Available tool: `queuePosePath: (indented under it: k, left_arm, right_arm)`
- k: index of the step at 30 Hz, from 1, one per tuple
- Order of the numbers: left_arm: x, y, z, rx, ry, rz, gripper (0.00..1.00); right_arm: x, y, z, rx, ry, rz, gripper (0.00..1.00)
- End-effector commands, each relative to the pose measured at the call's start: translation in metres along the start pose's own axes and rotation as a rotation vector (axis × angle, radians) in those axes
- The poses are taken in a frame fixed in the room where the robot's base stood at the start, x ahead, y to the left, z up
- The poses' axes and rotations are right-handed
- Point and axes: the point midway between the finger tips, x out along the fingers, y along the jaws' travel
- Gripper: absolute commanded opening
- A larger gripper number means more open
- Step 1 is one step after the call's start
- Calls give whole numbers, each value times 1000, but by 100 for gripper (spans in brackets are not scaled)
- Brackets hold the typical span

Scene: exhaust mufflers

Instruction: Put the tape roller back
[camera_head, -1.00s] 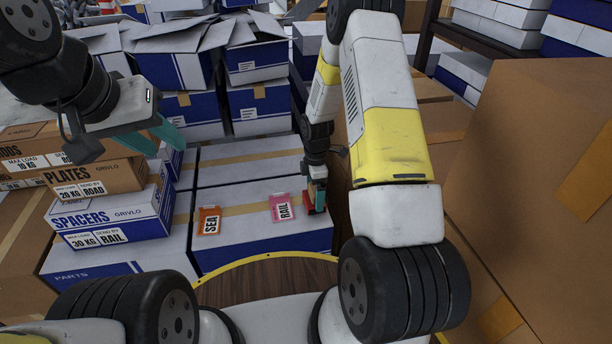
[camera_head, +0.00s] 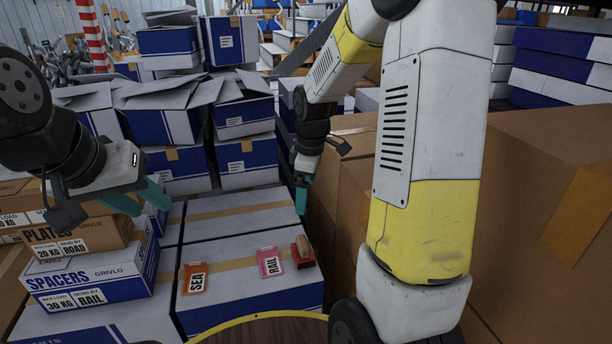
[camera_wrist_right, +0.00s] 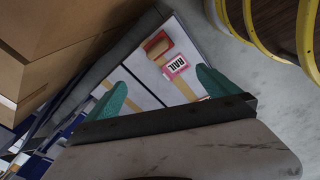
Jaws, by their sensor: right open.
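The tape roller (camera_head: 303,251), red with a tan wooden-looking top, sits on a white and blue box (camera_head: 240,291), just right of the pink RAIL card (camera_head: 270,263). An orange SEA card (camera_head: 194,279) lies further left on the same box. My right gripper (camera_head: 301,199) is open and empty above and behind the roller, apart from it. In the right wrist view the roller (camera_wrist_right: 157,45) and RAIL card (camera_wrist_right: 176,67) show beyond the spread teal fingers (camera_wrist_right: 160,88). My left gripper (camera_head: 140,201) hangs open and empty over the labelled boxes at left.
A SPACERS box (camera_head: 90,275) and a PLATES box (camera_head: 75,243) are stacked at left. Large brown cartons (camera_head: 540,200) stand close on the right. Blue and white boxes (camera_head: 245,160) are piled behind. The box top behind the cards is clear.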

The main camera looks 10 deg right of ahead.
Motion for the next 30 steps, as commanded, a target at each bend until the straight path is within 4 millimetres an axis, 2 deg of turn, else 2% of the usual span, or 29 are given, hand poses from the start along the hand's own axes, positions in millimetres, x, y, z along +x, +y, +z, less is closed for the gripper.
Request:
queuePosePath:
  k: [1, 6, 12, 15, 22, 26, 30]
  left_arm:
    - [0, 0, 0, 0, 0, 0, 36]
    - [0, 0, 0, 0, 0, 0, 36]
    - [0, 0, 0, 0, 0, 0, 36]
    - [0, 0, 0, 0, 0, 0, 36]
    - [0, 0, 0, 0, 0, 0, 36]
    - [0, 0, 0, 0, 0, 0, 36]
    - [0, 0, 0, 0, 0, 0, 36]
  right_arm:
    - [-24, -8, 2, 71, 22, 28, 100]
    - [-85, -40, 11, 326, 100, 81, 100]
    - [-139, -87, 25, 619, 215, 115, 100]
    - [-159, -112, 32, 759, 279, 119, 100]
    - [-181, -156, 45, 997, 395, 99, 100]
    - [-185, -167, 48, 1055, 423, 89, 100]
    - [-185, -170, 49, 1071, 429, 85, 100]
